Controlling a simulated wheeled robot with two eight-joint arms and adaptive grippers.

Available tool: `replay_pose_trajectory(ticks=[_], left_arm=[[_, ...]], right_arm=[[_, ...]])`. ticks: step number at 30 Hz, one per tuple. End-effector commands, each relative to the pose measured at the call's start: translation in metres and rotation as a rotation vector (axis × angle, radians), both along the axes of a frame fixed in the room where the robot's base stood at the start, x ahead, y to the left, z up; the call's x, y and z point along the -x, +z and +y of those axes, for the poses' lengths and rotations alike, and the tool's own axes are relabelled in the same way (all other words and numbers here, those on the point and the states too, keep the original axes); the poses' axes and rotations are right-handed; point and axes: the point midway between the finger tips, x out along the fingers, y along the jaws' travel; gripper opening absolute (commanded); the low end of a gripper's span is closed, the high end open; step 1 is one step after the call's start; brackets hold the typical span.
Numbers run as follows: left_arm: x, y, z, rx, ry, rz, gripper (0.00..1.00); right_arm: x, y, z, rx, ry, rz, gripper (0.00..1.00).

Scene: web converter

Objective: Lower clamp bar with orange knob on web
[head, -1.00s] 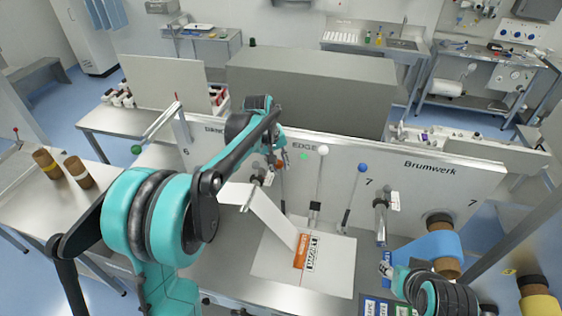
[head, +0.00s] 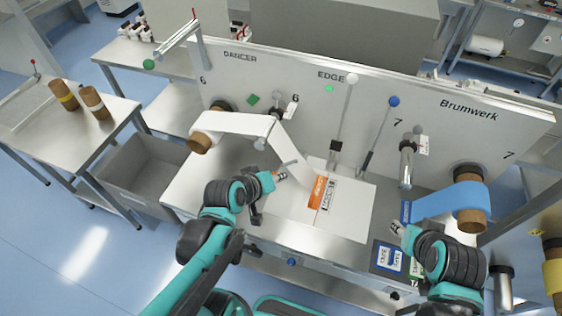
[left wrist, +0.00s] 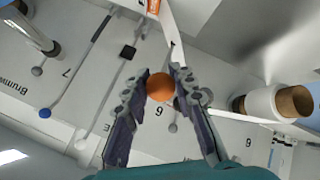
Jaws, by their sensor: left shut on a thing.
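The orange knob (left wrist: 160,87) sits between the two fingers of my left gripper (left wrist: 160,90) in the left wrist view. In the head view my left gripper (head: 279,176) is low over the table, left of the web's slanting part, and hides most of the knob. The white web (head: 295,150) runs from a roll at the left, over a roller, down to a pale plate (head: 348,210) with an orange printed patch (head: 318,191). The clamp bar is hard to make out beside my gripper. My right gripper (head: 392,233) is near the front right; its opening is unclear.
A white-knobbed lever (head: 350,78) and a blue-knobbed lever (head: 393,102) stand on the upright panel (head: 300,80). A blue roll (head: 450,205) is at the right. A green-knobbed arm (head: 148,64) sticks out at the left. A grey bin (head: 150,175) stands below.

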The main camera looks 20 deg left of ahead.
Motion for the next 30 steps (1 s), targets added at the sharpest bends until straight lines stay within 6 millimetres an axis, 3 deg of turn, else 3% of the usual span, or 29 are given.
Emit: replay_pose_trajectory(ticks=[6, 19, 20, 21, 22, 30], left_arm=[[0.0124, -0.0140, 0.0003, 0.000, 0.002, -0.043, 0.00], [0.0136, -0.0147, 0.0003, -0.001, 0.000, -0.050, 0.00], [0.0136, -0.0147, 0.0003, -0.001, 0.000, -0.050, 0.33], [0.0137, -0.0147, 0.0002, -0.001, 0.000, -0.050, 0.43], [0.0137, -0.0147, 0.0002, -0.001, 0.000, -0.050, 0.47], [0.0138, -0.0149, 0.0001, 0.000, 0.000, -0.049, 0.47]], right_arm=[[0.0000, -0.0086, 0.0000, 0.000, 0.000, 0.000, 0.40], [-0.0001, -0.0087, 0.0000, 0.000, 0.000, 0.000, 0.40], [-0.0001, -0.0088, 0.0000, 0.000, 0.000, 0.000, 0.40], [-0.0001, -0.0088, 0.0000, 0.000, 0.000, 0.000, 0.40], [-0.0001, -0.0088, 0.0000, 0.000, 0.000, 0.000, 0.40], [-0.0001, -0.0089, 0.0000, 0.000, 0.000, 0.000, 0.40]])
